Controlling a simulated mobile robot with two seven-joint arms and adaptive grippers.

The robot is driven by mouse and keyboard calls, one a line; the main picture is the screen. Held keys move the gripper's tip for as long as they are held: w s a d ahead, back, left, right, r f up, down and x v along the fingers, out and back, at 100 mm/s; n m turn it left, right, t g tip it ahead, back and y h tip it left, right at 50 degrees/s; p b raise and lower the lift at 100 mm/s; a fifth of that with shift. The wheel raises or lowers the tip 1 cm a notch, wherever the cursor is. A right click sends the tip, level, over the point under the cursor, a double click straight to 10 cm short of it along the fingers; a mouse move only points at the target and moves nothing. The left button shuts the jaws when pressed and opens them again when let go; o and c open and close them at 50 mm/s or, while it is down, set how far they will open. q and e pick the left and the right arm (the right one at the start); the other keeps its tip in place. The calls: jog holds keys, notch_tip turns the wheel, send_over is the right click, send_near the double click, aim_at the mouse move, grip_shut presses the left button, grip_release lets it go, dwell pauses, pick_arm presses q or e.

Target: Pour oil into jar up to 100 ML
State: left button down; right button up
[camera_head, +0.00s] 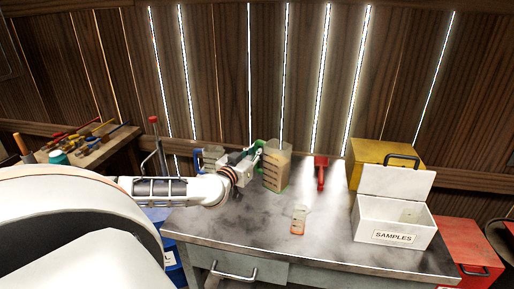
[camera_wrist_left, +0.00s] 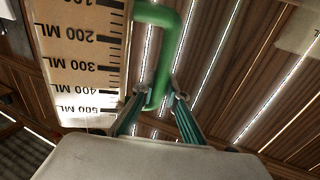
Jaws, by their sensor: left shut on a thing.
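A clear jug (camera_head: 276,170) with tan contents and dark scale marks is near the back of the grey workbench. My left gripper (camera_head: 256,156) is shut on its green handle from the left. In the left wrist view the handle (camera_wrist_left: 165,60) runs between the fingers (camera_wrist_left: 157,100), and the jug's scale (camera_wrist_left: 88,55) reads upside down, with 200 to 500 ML legible. The jug looks about upright; I cannot tell whether it touches the bench. A small clear jar (camera_head: 299,220) with orange-red on its lower part stands apart, in front and to the right. My right gripper is not seen.
A white open box marked SAMPLES (camera_head: 393,236) stands on the bench's right, before a yellow case (camera_head: 385,158). A red tool (camera_head: 321,173) lies at the back. The bench (camera_head: 225,228) is clear left of the jar. A wooden plank wall (camera_head: 225,70) closes the back.

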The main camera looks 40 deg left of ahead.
aim_at(270, 144)
pick_arm(q)
jog(key=shift+f, duration=1.1)
jog(key=shift+d+r+m, duration=0.4)
jog(key=shift+d+r, duration=0.1)
jog(key=shift+r, duration=0.05)
jog(key=shift+w+d+r+m+t, duration=0.1)
jog(key=shift+d+r+m+t, duration=0.1)
jog(key=shift+d+r+m, duration=0.55)
jog(key=shift+w+d+r+m+t, duration=0.1)
jog(key=shift+d+r+m+t, duration=0.1)
jog(key=shift+d+r+m, duration=0.55)
jog(key=m, duration=0.2)
jog(key=d+r+m, duration=0.1)
jog(key=m, duration=0.1)
jog(key=shift+d+r+m+t+h, duration=0.1)
jog(key=shift+r+m+t+h, duration=0.1)
jog(key=shift+m+t+h, duration=0.15)
jog(key=shift+d+m, duration=0.3)
jog(key=shift+m, duration=0.15)
